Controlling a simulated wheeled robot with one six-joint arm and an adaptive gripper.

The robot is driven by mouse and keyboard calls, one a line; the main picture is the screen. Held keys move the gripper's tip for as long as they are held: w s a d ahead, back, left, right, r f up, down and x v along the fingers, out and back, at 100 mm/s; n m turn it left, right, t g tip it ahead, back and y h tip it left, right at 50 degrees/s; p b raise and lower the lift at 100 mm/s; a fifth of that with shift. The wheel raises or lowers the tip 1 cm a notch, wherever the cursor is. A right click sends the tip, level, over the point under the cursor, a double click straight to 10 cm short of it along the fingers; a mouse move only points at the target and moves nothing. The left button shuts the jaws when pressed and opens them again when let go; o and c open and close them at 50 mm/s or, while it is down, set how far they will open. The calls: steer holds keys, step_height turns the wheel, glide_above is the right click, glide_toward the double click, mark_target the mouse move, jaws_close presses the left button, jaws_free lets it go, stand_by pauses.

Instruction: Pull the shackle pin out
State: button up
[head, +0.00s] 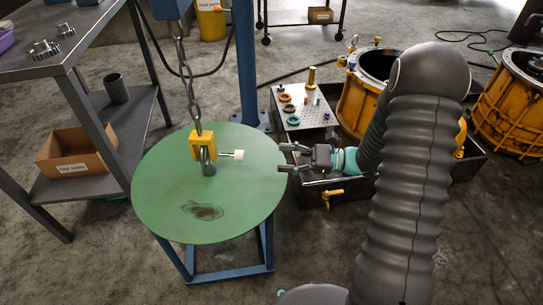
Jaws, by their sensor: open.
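A yellow shackle block (196,148) hangs from a chain (188,85) above the round green table, with a grey hook or bow (208,160) at its front. The shackle pin (237,155) sticks out of its right side and ends in a pale, whitish head. My gripper (284,158) is open and empty, its two dark fingers pointing left toward the pin head. A gap shows between the fingertips and the pin head. How deep the pin sits in the shackle is hidden.
The green table (160,185) has a dark stain and is otherwise bare. A blue post (245,65) stands behind it. A grey bench (70,50) with a cardboard box (78,153) is at left. A parts tray (318,112) and yellow housings (362,95) are behind my arm.

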mark_target(226, 157)
steer(key=shift+d, duration=0.35)
steer(key=shift+s+a, duration=0.1)
steer(key=shift+a, duration=0.1)
steer(key=c, duration=0.5)
steer(key=shift+n+g, duration=0.8)
steer(key=shift+g, duration=0.1)
steer(key=a, duration=0.1)
steer(key=a+r, duration=0.1)
steer(key=a, duration=0.2)
steer(key=shift+s+r, duration=0.3)
steer(key=shift+r, duration=0.05)
jaws_close()
steer(key=s+a+r+n+g+h+b, duration=0.1)
steer(key=s+a+r+n+g+h, duration=0.15)
steer(key=a+r+n+h, duration=0.65)
steer(key=s+a+r+n+g+h+b, duration=0.1)
steer(key=s+a+r+n+h, duration=0.15)
steer(key=n, duration=1.15)
steer(key=w+d+n+t+h, duration=0.35)
steer(key=w+n, duration=0.25)
steer(key=n, duration=0.3)
steer(key=a+f+y, duration=0.1)
steer(key=a+f, duration=0.2)
steer(key=f, duration=0.6)
steer(key=shift+w+a+f, duration=0.2)
steer(key=shift+w+f, duration=0.1)
steer(key=shift+f, duration=0.1)
